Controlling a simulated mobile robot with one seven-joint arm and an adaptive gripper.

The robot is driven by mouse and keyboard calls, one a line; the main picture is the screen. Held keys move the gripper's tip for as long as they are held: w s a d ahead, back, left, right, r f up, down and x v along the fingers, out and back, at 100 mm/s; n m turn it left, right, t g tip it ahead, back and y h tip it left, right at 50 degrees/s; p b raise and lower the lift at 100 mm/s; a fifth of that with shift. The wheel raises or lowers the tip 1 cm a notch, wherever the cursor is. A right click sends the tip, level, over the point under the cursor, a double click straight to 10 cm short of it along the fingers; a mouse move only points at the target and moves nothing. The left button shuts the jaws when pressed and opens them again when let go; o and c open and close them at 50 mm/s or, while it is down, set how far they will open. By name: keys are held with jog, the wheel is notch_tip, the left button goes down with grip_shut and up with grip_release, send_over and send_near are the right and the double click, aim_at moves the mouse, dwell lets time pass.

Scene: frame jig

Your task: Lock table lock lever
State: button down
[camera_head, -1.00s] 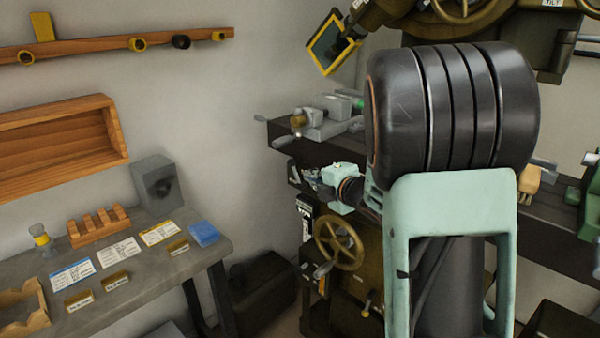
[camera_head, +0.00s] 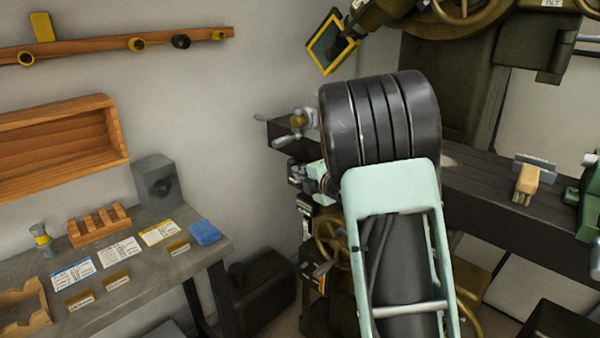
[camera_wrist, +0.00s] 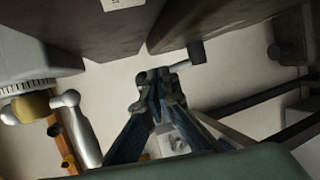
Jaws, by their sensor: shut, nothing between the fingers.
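A short grey lever with a cylindrical end (camera_wrist: 197,52) shows in the wrist view, just beyond my fingertips, below the dark machine blocks. It looks like the table lock lever, but I cannot read a label on it. My gripper (camera_wrist: 160,82) is shut and empty, its tips beside the inner end of this lever. I cannot tell whether they touch it. In the head view my gripper (camera_head: 296,172) is small, under the left end of the milling table (camera_head: 480,195). The lever cannot be made out there, and my arm covers much of the table and machine front.
A crank handle (camera_wrist: 82,130) with a dial is left of my gripper in the wrist view. In the head view, a brass handwheel (camera_head: 328,235) is partly behind my arm. A bench (camera_head: 205,262) with cards and blocks stands left; a dark box (camera_head: 262,285) sits between.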

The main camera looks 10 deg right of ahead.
jog(key=shift+w+r+p, duration=0.1)
jog(key=shift+r+p, duration=0.05)
jog(key=shift+p, duration=0.25)
jog(key=shift+w+a+g+h+p, duration=0.25)
jog(key=shift+g+p, duration=0.35)
jog(key=shift+p, duration=0.75)
jog(key=w+a+p, duration=0.1)
jog(key=w+a+g+p, duration=0.1)
jog(key=p, duration=0.1)
jog(key=shift+w+f+n+g+h, duration=0.3)
jog(key=shift+f+n+h, duration=0.05)
jog(key=shift+n, duration=0.05)
jog(key=shift+w+a+f+b, duration=0.65)
jog(key=shift+w+f+b, duration=0.15)
jog(key=shift+w, duration=0.15)
jog(key=shift+w+a+f, duration=0.1)
jog(key=shift+w+f, duration=0.05)
jog(key=shift+f, duration=0.05)
